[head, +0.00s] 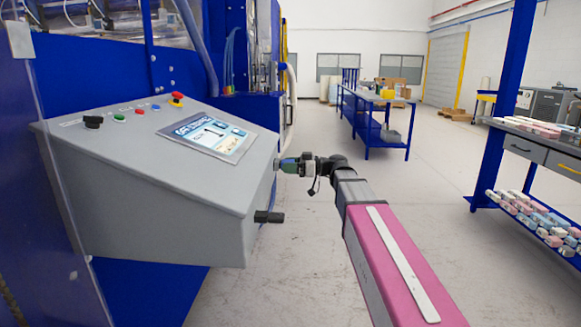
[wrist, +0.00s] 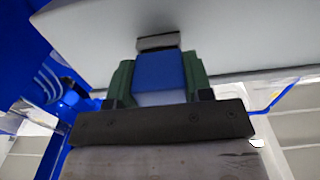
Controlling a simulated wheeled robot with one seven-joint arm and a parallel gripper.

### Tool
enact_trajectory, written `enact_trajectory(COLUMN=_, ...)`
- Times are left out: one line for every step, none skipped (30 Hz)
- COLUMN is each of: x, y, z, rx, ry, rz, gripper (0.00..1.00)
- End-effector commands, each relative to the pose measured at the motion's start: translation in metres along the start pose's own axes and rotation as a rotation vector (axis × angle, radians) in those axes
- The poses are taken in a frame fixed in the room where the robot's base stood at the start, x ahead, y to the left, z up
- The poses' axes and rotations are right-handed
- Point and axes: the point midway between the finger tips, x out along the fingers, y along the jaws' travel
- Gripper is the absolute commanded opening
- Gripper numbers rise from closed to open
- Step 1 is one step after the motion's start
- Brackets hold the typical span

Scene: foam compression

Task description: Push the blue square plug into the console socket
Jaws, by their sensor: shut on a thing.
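The blue square plug (wrist: 160,75) is held between the green fingers of my gripper (wrist: 160,82) in the wrist view. Just beyond it is the metal console socket (wrist: 158,42) on the grey console's side face. The plug's front end is close to the socket; I cannot tell whether it touches or has entered. In the head view my gripper (head: 289,165) is at the right side of the grey console (head: 165,190). The socket shows there only as a small part at the gripper's tip, and the plug is mostly hidden by the fingers.
The console has a screen (head: 208,135), several coloured buttons and a black handle (head: 269,216) below my gripper. A blue machine (head: 90,80) stands behind it. A blue workbench (head: 375,110) and shelves with foam blocks (head: 530,215) stand farther right. The floor between is clear.

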Motion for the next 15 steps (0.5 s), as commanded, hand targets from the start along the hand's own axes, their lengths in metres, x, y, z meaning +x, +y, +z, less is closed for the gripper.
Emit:
enact_trajectory(x=0.001, y=0.0, z=-0.0001, rx=0.0, ry=0.0, rz=0.0, gripper=0.09)
enact_trajectory(x=0.0015, y=0.0, z=-0.0001, rx=0.0, ry=0.0, rz=0.0, gripper=0.09)
enact_trajectory(x=0.0021, y=0.0001, z=-0.0001, rx=0.0, ry=0.0, rz=0.0, gripper=0.09)
enact_trajectory(x=0.0026, y=0.0001, z=-0.0001, rx=0.0, ry=0.0, rz=0.0, gripper=0.09)
enact_trajectory(x=0.0031, y=0.0, z=-0.0001, rx=0.0, ry=0.0, rz=0.0, gripper=0.09)
enact_trajectory(x=0.0037, y=0.0001, z=-0.0001, rx=0.0, ry=0.0, rz=0.0, gripper=0.09)
enact_trajectory(x=0.0042, y=0.0001, z=0.0, rx=0.0, ry=0.0, rz=0.0, gripper=0.09)
enact_trajectory(x=0.0047, y=0.0001, z=0.0, rx=0.0, ry=0.0, rz=0.0, gripper=0.09)
enact_trajectory(x=0.0054, y=0.0001, z=0.0, rx=0.0, ry=0.0, rz=0.0, gripper=0.09)
enact_trajectory(x=0.0059, y=0.0001, z=-0.0001, rx=0.0, ry=0.0, rz=0.0, gripper=0.09)
enact_trajectory(x=0.0064, y=0.0001, z=-0.0001, rx=0.0, ry=0.0, rz=0.0, gripper=0.09)
enact_trajectory(x=0.0071, y=0.0001, z=-0.0001, rx=0.0, ry=0.0, rz=0.0, gripper=0.09)
enact_trajectory(x=0.0076, y=0.0001, z=-0.0001, rx=0.0, ry=0.0, rz=0.0, gripper=0.09)
enact_trajectory(x=0.0076, y=0.0001, z=-0.0001, rx=0.0, ry=0.0, rz=0.001, gripper=0.53)
enact_trajectory(x=0.0075, y=0.0001, z=-0.0001, rx=0.0, ry=0.0, rz=0.001, gripper=0.66)
